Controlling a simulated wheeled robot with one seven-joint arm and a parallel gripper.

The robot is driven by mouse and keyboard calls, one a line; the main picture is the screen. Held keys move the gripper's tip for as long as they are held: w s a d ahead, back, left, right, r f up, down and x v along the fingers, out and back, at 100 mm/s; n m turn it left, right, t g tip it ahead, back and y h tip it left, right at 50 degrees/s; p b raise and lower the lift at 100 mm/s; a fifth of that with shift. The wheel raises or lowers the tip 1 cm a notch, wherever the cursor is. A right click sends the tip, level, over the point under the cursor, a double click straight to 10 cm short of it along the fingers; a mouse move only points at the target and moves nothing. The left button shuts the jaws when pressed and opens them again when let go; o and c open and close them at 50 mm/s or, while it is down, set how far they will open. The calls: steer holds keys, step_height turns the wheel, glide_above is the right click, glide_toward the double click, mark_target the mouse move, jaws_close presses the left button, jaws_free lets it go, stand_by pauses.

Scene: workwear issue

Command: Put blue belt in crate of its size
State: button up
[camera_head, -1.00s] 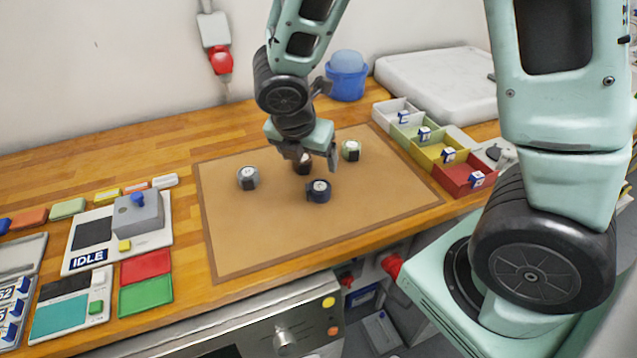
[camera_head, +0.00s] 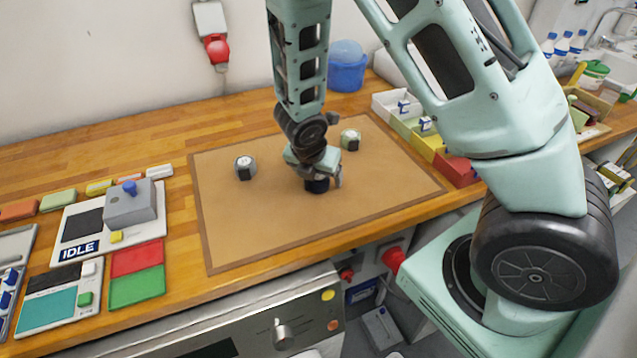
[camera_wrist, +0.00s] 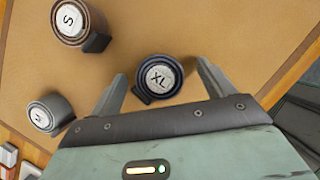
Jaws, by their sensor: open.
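The blue belt (camera_wrist: 158,78) is a rolled dark-blue coil with a white "XL" label on top; it lies on the brown mat (camera_head: 240,225). My gripper (camera_wrist: 160,90) is open, with one finger on each side of the blue belt in the wrist view. In the head view my gripper (camera_head: 322,180) is low over the belt (camera_head: 317,186) and hides most of it. The crates stand in a row at the right: white (camera_head: 383,104), green (camera_head: 405,124), yellow (camera_head: 428,146) and red (camera_head: 461,172). My arm hides part of the row, and I cannot read their labels.
A brown rolled belt marked S (camera_wrist: 72,20) and a grey one marked M (camera_wrist: 42,112) lie nearby. A blue bucket (camera_head: 347,72) stands behind. A panel reading IDLE (camera_head: 80,249) is at the left.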

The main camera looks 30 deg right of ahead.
steer(key=shift+w+d+f, duration=0.1)
steer(key=shift+d+f, duration=0.05)
steer(key=shift+f, duration=0.3)
steer(key=c, duration=1.2)
